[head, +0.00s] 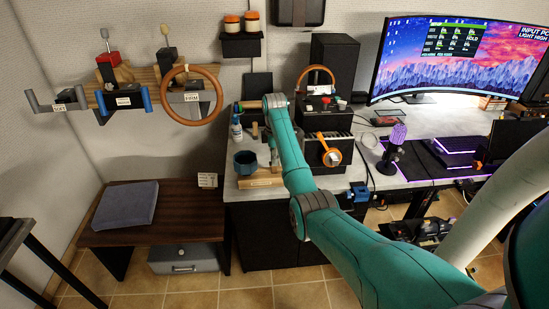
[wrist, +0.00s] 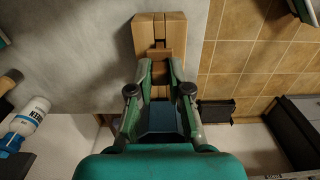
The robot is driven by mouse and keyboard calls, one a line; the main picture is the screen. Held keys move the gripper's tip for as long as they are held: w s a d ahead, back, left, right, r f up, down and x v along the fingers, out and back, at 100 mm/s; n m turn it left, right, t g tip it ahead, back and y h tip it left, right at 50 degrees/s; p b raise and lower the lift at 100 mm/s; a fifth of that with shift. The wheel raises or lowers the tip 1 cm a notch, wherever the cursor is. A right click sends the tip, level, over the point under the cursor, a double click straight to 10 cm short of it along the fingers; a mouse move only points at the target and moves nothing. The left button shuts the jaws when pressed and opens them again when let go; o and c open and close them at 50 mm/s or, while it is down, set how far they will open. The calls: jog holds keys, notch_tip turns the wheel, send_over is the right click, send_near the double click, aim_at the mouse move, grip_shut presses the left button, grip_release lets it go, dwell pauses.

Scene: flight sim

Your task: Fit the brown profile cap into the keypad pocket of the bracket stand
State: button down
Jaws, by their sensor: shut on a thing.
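The bracket stand (wrist: 172,22) is a light wooden block with a dark slot along its middle, at the top centre of the wrist view. In the head view the stand (head: 262,180) sits at the desk's front left corner. My gripper (wrist: 160,66) is shut on the brown profile cap (wrist: 160,54), a small brown piece at its fingertips. The cap appears over the stand's slot; I cannot tell whether it touches or is inside the pocket. In the head view my gripper (head: 274,158) hangs just above the stand, and the cap cannot be made out.
A dark blue cup (head: 245,162) stands beside the wooden stand. A white bottle (head: 236,130) stands behind it, and the bottle (wrist: 33,118) shows at the wrist view's left. An orange headset (head: 330,152) hangs right of my gripper. Tiled floor (wrist: 255,50) lies beyond the desk edge.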

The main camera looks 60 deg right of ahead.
jog(key=shift+f, duration=1.95)
dwell(0.4)
jog(key=c, duration=1)
grip_release()
notch_tip(320, 180, up, 8)
jog(key=shift+f, duration=0.25)
